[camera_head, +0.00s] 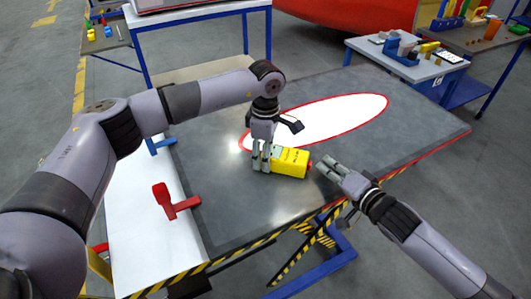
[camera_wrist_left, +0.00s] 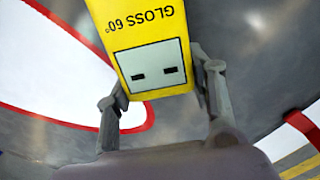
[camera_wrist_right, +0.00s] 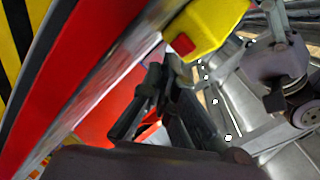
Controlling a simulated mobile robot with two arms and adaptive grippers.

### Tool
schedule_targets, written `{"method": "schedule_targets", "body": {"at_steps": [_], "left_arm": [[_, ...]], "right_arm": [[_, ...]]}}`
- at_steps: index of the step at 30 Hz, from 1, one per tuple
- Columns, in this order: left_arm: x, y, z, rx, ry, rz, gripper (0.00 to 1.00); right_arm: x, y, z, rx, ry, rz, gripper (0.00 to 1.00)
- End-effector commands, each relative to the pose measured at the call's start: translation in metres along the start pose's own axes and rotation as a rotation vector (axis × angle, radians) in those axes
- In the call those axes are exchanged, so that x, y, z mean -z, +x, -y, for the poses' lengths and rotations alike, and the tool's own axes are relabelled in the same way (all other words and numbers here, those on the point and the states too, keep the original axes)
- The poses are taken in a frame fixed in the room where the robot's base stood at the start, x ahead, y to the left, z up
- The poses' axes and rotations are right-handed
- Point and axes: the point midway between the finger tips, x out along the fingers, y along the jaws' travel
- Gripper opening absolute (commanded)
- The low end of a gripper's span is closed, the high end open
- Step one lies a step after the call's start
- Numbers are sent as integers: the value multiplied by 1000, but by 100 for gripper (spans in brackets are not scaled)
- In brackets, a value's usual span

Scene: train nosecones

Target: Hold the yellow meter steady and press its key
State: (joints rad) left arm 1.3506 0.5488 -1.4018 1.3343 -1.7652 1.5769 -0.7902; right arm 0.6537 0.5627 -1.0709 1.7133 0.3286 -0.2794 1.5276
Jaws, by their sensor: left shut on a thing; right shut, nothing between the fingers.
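The yellow meter (camera_head: 291,163) lies on the grey table top, near the red-outlined white oval. My left gripper (camera_head: 262,168) is shut on its left end from above. In the left wrist view the meter (camera_wrist_left: 150,30) shows "GLOSS 60°" and a pale display, with a finger on each side. A red key (camera_wrist_right: 183,45) is on the meter's end face in the right wrist view; it also shows at the right end in the head view (camera_head: 309,165). My right gripper (camera_head: 328,167) is shut and empty, its tips close to the key. Whether they touch it is unclear.
A red-handled tool or clamp (camera_head: 174,203) sits at the table's left part, by a white sheet (camera_head: 150,235). The grey table (camera_head: 400,135) has a red and hazard-striped edge under my right arm. A side table (camera_head: 405,62) with small items stands at the back right.

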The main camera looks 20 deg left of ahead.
Motion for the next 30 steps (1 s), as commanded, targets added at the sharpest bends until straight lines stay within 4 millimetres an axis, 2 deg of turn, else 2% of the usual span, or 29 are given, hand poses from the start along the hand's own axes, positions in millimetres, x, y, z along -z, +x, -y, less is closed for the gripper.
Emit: {"method": "schedule_targets", "body": {"at_steps": [30], "left_arm": [[0,3,2,7,2,-2,8]], "right_arm": [[-5,7,4,0,0,0,0]]}}
